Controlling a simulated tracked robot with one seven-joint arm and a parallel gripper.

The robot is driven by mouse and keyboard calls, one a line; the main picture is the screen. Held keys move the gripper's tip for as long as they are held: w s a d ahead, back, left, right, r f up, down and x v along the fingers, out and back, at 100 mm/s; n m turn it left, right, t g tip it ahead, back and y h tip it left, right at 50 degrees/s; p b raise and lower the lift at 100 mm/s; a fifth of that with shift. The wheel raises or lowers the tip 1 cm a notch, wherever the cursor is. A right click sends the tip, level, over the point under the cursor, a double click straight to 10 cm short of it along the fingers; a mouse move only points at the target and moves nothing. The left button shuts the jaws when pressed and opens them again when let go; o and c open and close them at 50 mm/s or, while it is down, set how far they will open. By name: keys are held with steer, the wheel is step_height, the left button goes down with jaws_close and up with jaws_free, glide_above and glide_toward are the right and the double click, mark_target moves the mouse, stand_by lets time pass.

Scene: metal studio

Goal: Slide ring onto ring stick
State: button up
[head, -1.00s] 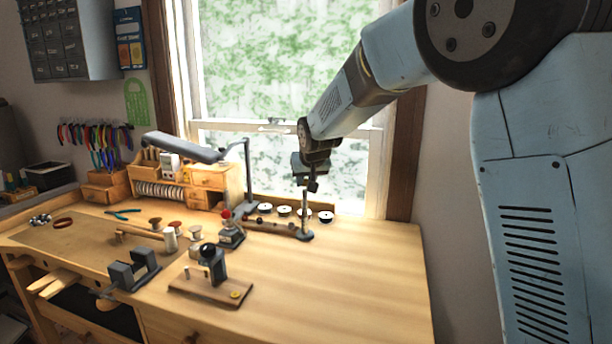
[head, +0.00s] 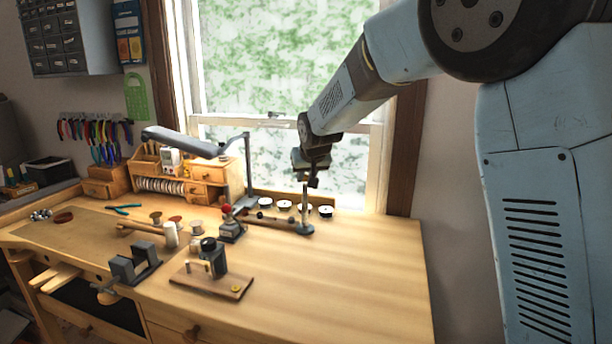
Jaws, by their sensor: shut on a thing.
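The ring stick (head: 305,210) is a thin grey upright rod on a round dark base, standing near the back of the bench in front of the window. My gripper (head: 313,183) is at the upper end of the rod, with its dark fingers pointing down and slightly right of the rod in the picture. It is shut on the ring, which is too small and shaded to make out. I cannot tell whether the ring is around the rod or just above or beside it.
Small round dishes (head: 284,205) stand behind the rod. The bench's right side (head: 365,270) is clear.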

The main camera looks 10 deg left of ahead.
mark_target(305, 188)
steer(key=shift+f, duration=1.65)
steer(key=o, duration=1)
steer(key=v, duration=1.3)
steer(key=shift+s+r, duration=0.2)
steer(key=shift+r, duration=0.05)
steer(key=shift+d, duration=0.2)
